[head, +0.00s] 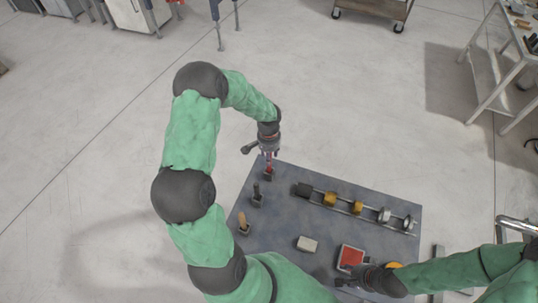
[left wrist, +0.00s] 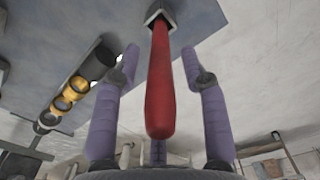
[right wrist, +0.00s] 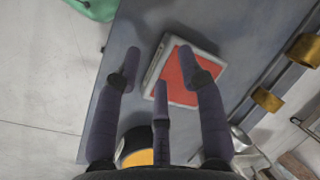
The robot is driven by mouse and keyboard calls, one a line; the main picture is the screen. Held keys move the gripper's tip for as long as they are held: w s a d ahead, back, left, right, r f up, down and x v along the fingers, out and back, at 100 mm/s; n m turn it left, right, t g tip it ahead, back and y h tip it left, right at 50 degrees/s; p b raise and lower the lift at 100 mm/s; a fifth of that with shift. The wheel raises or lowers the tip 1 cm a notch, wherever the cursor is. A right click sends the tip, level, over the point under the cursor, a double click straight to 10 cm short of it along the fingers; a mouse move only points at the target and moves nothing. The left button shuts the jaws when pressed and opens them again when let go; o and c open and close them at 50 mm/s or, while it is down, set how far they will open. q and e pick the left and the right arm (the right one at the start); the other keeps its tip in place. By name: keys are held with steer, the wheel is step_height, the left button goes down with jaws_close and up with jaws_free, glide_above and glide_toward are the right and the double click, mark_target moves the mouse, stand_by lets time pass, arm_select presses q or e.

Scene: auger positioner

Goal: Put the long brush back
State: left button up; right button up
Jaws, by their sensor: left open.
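A red-handled tool (left wrist: 160,85), which may be the long brush, stands in a small square holder (left wrist: 158,14) at the table's far left corner. Its lower end is hidden in the holder, so I cannot see bristles. The handle also shows small in the head view (head: 268,163). My left gripper (head: 268,153) is open above it, with the fingers on both sides of the handle and gaps visible. My right gripper (right wrist: 158,62) is open and empty over the table's near edge, by a red pad in a grey frame (right wrist: 186,72).
A rail with yellow and metal rings (head: 357,207) runs along the far side.

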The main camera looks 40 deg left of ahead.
arm_select(q)
step_height(320, 180, up, 12)
steer(key=shift+f+p, duration=0.1)
steer(key=shift+p, duration=0.55)
